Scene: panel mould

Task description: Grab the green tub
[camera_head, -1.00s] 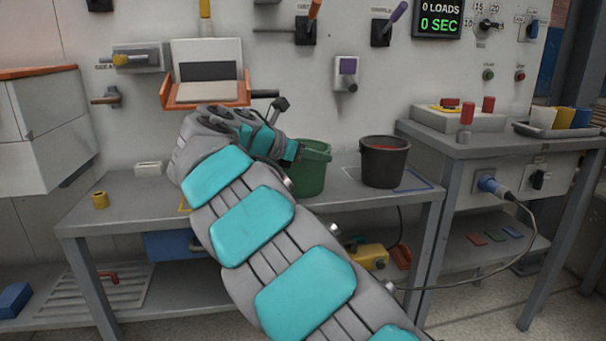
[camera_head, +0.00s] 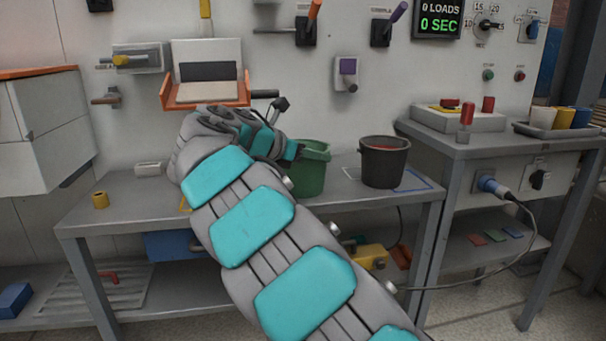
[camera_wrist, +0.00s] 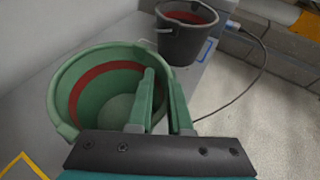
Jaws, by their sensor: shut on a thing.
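The green tub (camera_head: 312,172) stands upright on the grey workbench, partly hidden behind my arm in the head view. In the wrist view the green tub (camera_wrist: 66,88) is seen from above, with a red band around its inside and an empty-looking floor. My gripper (camera_wrist: 163,88) is at the tub's near right side in the wrist view. Its two green fingers straddle the tub wall, one inside and one outside, and are shut on it. In the head view my gripper (camera_head: 294,152) is at the tub's rim, mostly hidden by my wrist.
A dark grey bucket (camera_head: 384,165) with red inside stands just right of the tub. An orange tray (camera_head: 207,98) juts from the wall above. A cable (camera_wrist: 262,65) hangs beyond the bench edge.

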